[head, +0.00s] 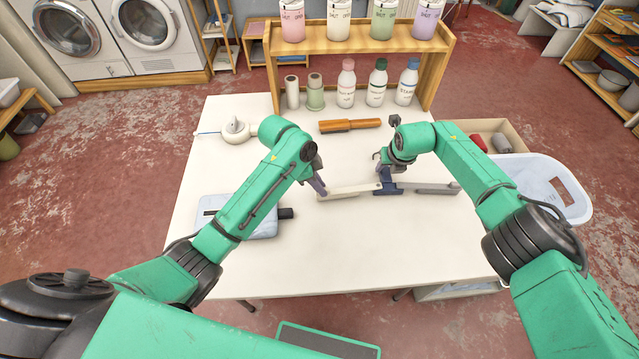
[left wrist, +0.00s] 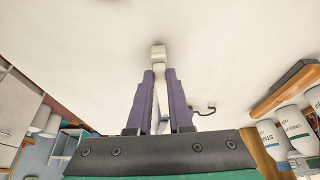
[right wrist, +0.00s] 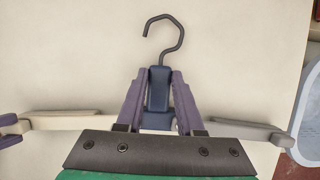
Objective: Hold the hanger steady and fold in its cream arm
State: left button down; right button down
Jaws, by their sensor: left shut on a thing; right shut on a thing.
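The hanger lies across the white table with both arms spread. Its cream arm (head: 340,190) points left and its grey arm (head: 432,188) points right. Its dark blue hub (head: 386,188) joins them, and a dark hook (right wrist: 163,38) shows in the right wrist view. My left gripper (head: 319,189) is shut on the outer end of the cream arm, which shows between its fingers in the left wrist view (left wrist: 159,62). My right gripper (right wrist: 158,90) is shut on the hub, with a finger on each side. In the head view my right wrist partly hides the hook.
A wooden-handled brush (head: 350,125) lies behind the hanger, below a wooden shelf (head: 350,41) with bottles. A white kettle-like item (head: 236,131) stands back left. The front of the table is clear.

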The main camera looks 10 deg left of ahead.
pick_arm(q)
jog(key=shift+s+d+n, duration=0.3)
jog(key=shift+s+n, duration=0.1)
jog(key=shift+s, duration=0.2)
jog(key=s+d+n, duration=0.2)
jog(key=s+d+n+t+y, duration=0.1)
jog(key=s+d+n, duration=0.1)
jog(key=s, duration=0.1)
jog(key=shift+s+d+n+t, duration=0.2)
jog(key=shift+n+t, duration=0.1)
jog(key=shift+n, duration=0.1)
jog(key=s+d+n, duration=0.1)
jog(key=d, duration=0.1)
jog(key=s+d+n+y, duration=0.1)
jog(key=d+n, duration=0.1)
jog(key=s+d+n, duration=0.1)
jog(key=d, duration=0.1)
jog(key=shift+n+t+y, duration=0.4)
jog(key=shift+s+d+n+y, duration=0.15)
jog(key=shift+d+n+y, duration=0.25)
jog(key=shift+d+n, duration=0.6)
jog(key=shift+d, duration=0.15)
jog(key=c, duration=0.8)
grip_release()
jog(key=shift+r, duration=0.1)
